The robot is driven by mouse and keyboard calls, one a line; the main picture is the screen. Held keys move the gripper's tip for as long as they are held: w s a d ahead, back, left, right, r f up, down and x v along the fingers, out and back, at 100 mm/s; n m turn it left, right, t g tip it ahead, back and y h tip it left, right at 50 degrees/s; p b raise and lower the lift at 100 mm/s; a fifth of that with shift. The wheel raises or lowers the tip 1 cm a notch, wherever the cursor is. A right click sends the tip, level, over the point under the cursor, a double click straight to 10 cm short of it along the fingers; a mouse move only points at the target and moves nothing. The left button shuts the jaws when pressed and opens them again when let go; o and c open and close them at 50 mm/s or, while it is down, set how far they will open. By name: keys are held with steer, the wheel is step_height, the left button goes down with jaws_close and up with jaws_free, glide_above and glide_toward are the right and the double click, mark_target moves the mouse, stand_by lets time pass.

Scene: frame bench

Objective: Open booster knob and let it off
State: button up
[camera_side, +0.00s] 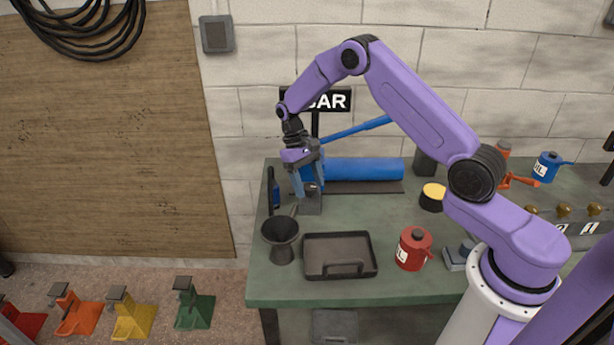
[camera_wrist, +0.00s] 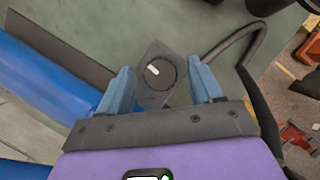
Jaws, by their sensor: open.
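A dark round knob (camera_wrist: 160,74) with a short white mark sits on a grey block (camera_wrist: 150,95) in the wrist view. I take it to be the booster knob, though no label on it can be read. The grey block also shows below my gripper in the side view (camera_side: 312,206). My gripper (camera_side: 309,190) is open and points down over the block. In the wrist view its two blue fingers (camera_wrist: 163,78) appear on either side of the knob, with gaps between. Whether the fingertips reach down to the knob's height cannot be told.
A blue cylinder (camera_side: 365,168) lies behind the block, with a blue bar (camera_side: 355,131) above it. A funnel (camera_side: 281,238), a dark tray (camera_side: 340,258) and a red can (camera_side: 413,249) stand in front. Brass knobs (camera_side: 564,210) are on the right.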

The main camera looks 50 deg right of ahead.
steer(key=v, duration=1.7)
steer(key=shift+w+r, duration=0.15)
steer(key=s+a+r+n+t+h, duration=0.1)
steer(key=s+a+r+n, duration=0.2)
steer(key=s+a, duration=0.45)
steer(key=s+a+r+n+t, duration=0.25)
steer(key=s+a+n, duration=0.2)
steer(key=s, duration=0.55)
steer(key=s+d+f+n, duration=0.2)
steer(key=s, duration=1)
steer(key=s+d+f+n+t+y, duration=0.1)
steer(key=s+d+f+n, duration=0.1)
steer(key=s, duration=1)
steer(key=shift+d+n, duration=0.45)
steer(key=shift+n, duration=0.4)
